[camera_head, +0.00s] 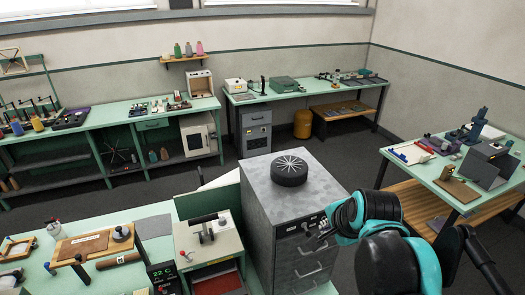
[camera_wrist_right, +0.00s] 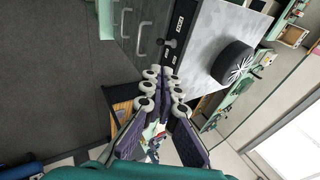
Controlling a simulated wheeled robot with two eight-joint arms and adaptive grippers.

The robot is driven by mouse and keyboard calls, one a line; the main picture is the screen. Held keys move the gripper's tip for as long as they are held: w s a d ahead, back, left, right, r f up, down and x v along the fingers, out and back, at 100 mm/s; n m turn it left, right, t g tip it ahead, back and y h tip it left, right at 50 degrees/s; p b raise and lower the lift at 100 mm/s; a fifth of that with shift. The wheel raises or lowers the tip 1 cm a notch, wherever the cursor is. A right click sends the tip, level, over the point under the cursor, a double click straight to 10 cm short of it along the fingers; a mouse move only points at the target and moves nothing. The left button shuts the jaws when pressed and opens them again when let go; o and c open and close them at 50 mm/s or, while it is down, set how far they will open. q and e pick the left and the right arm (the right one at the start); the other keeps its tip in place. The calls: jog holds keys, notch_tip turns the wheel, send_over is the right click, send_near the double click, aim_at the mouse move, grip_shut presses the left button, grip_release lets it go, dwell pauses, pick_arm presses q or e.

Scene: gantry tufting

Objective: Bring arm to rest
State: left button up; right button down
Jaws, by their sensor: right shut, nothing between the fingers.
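My right arm, teal and black, comes in from the lower right of the head view. My right gripper (camera_head: 325,232) is beside the front upper edge of the grey metal cabinet (camera_head: 262,205), partly hidden behind my arm. In the right wrist view the gripper (camera_wrist_right: 163,78) has its fingers together with nothing between them. The cabinet's drawer handles (camera_wrist_right: 143,38) show beyond the fingertips. I cannot tell whether the gripper touches the cabinet. My left gripper is not in view.
A black round wheel-like part (camera_head: 290,170) lies on the cabinet top. A bench with a press (camera_head: 206,232) and a display (camera_head: 164,275) stands at the front left. A green table (camera_head: 436,172) with devices is at the right. Dark open floor (camera_head: 345,155) lies behind the cabinet.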

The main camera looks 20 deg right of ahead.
jog(key=s+a+f+n+b, duration=0.1)
jog(key=a+f+n+b, duration=0.2)
jog(key=f+n+b, duration=0.3)
jog(key=s+a+f+n+b, duration=0.1)
jog(key=a+f+n+b, duration=0.3)
jog(key=f+b, duration=1.3)
jog(key=s+a+f+n+y+b, duration=0.1)
jog(key=f+n+b, duration=0.6)
jog(key=f, duration=1.7)
jog(key=s+a+b, duration=0.1)
jog(key=a+b, duration=0.1)
jog(key=b, duration=0.3)
jog(key=shift+a+f+n+t, duration=0.2)
jog(key=shift+a+n+t, duration=0.1)
jog(key=shift+a, duration=0.1)
